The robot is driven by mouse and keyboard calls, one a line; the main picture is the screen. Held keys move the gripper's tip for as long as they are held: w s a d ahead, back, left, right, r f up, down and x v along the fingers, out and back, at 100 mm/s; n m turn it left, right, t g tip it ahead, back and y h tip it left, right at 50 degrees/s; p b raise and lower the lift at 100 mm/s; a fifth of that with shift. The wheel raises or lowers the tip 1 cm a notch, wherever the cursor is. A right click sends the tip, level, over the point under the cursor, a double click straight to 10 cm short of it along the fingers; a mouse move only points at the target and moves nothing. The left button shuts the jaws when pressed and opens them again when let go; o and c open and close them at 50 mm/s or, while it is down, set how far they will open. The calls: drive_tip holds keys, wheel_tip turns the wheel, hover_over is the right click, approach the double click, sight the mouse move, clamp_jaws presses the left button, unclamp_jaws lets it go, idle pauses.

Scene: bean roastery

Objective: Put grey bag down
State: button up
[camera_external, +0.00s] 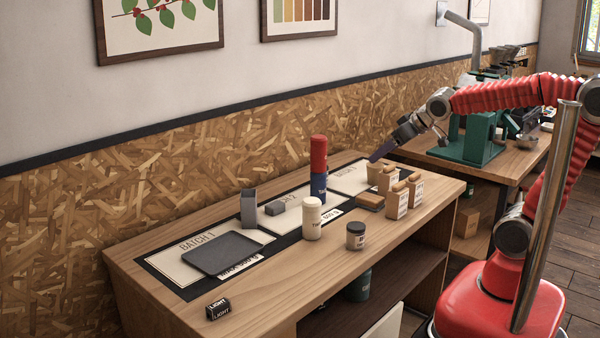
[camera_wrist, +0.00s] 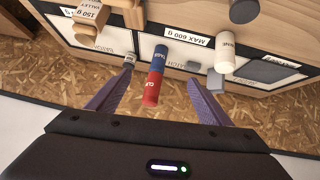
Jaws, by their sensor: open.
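A red cylinder (camera_external: 318,153) stands on a blue one (camera_external: 318,186). A white bottle (camera_external: 312,219), dark jar (camera_external: 355,236), grey tray (camera_external: 228,253) and black LIGHT box (camera_external: 218,309) are further left. Wood-topped boxes (camera_external: 396,201) stand at right. The front-middle tabletop is clear.

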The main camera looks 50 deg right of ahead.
drive_tip(key=s+a+f+g+y, duration=0.1)
drive_tip(key=s+f+g, duration=0.2)
drive_tip(key=s, duration=1.3)
wheel_tip(320, 180, down, 2)
drive_tip(key=shift+s+f, duration=0.1)
drive_tip(key=shift+s, duration=0.2)
